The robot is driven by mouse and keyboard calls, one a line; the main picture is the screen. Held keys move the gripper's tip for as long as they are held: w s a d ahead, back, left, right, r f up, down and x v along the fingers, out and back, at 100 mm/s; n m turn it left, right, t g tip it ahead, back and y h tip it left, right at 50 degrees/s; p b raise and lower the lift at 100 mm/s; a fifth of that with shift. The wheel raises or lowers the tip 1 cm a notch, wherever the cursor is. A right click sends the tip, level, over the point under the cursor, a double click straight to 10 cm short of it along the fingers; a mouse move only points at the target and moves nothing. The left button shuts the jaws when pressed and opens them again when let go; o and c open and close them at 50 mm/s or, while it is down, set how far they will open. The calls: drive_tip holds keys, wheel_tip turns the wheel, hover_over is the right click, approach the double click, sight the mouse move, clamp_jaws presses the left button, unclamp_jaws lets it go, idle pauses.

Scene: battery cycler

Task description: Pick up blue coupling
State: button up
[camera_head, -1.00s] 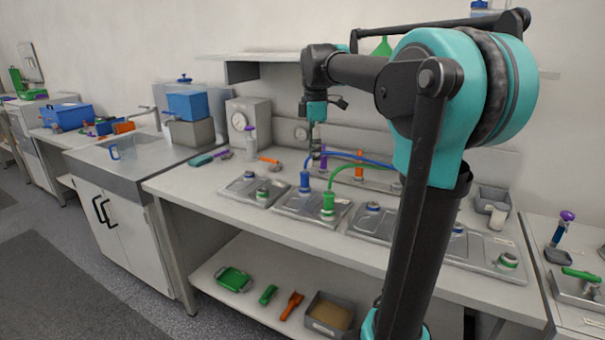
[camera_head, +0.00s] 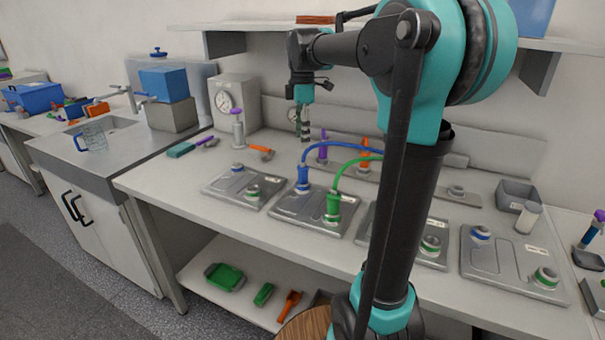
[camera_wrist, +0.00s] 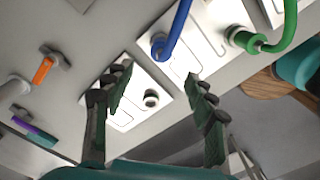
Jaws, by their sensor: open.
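The blue coupling (camera_head: 303,180) stands upright on the second metal plate (camera_head: 286,208) of the bench, with a blue hose curving from its top. It also shows in the wrist view (camera_wrist: 160,46), beyond my fingertips and near the top middle. My gripper (camera_head: 303,130) hangs above the bench, above and behind the coupling in the picture, and does not touch it. In the wrist view my gripper (camera_wrist: 158,74) is open with nothing between its fingers. A green coupling (camera_head: 333,207) with a green hose stands on the same plate, to the right of the blue one.
A plate with capped ports (camera_head: 228,190) lies to the left, and more plates (camera_head: 510,262) lie to the right. Purple (camera_head: 323,150) and orange (camera_head: 364,150) upright parts stand behind the hoses. A shelf (camera_head: 260,25) hangs above. A round wooden top (camera_head: 305,325) is near my base.

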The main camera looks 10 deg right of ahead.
sight(303, 162)
wheel_tip(303, 162, down, 12)
drive_tip(key=shift+s+r, duration=0.1)
clamp_jaws()
idle(0.8)
